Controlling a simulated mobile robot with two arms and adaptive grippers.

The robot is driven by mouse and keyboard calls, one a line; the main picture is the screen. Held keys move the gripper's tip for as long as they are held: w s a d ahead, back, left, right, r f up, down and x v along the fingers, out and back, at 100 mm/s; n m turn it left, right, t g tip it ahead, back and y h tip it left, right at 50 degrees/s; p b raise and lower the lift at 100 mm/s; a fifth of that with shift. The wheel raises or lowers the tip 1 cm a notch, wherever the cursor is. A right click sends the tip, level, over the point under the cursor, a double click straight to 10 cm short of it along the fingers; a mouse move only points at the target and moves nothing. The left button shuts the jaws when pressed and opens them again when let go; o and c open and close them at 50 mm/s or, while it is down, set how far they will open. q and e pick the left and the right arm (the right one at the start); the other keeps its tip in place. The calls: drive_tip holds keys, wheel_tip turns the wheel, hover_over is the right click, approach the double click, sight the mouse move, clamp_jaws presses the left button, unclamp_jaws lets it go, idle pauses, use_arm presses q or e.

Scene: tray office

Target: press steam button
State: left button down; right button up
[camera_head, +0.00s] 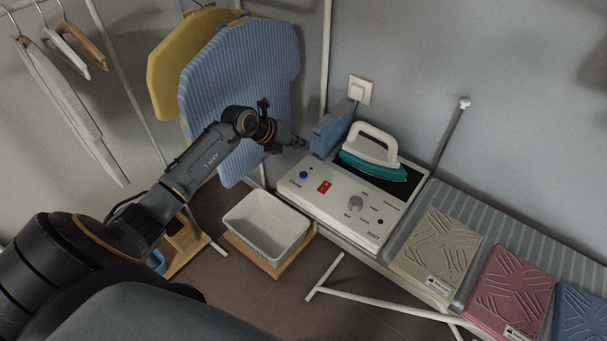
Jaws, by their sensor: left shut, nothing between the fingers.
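The steam station (330,206) is a white box at the end of the ironing board. Its front panel carries a blue button (303,175), a red switch (324,187) and a grey dial (355,204). I cannot read which one is labelled steam. A teal and white iron (373,162) rests on its dark top plate. My left gripper (304,145) is shut and empty. It is just beyond the panel's upper left corner, near the blue-grey block, above and apart from the blue button in the picture. My right gripper is not in view.
A blue-grey block (330,131) stands at the station's back left. A white bin (266,226) sits below left. Folded beige (437,245), pink (508,290) and blue (580,315) cloths lie along the board (504,222). Striped blue (240,75) and yellow (168,72) garments hang behind my arm.

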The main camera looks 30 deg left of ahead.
sight(301, 175)
use_arm(q)
wheel_tip(301, 175, down, 8)
drive_tip(key=b, duration=0.6)
drive_tip(key=shift+f+b, duration=0.4)
idle(0.9)
drive_tip(key=shift+f, duration=0.35)
drive_tip(key=shift+f+b, duration=0.4)
drive_tip(key=shift+b, duration=0.05)
idle(0.4)
drive_tip(key=shift+r, duration=0.1)
idle(0.3)
drive_tip(key=shift+r+p, duration=0.7)
drive_tip(key=shift+p, duration=0.05)
drive_tip(key=shift+r, duration=0.15)
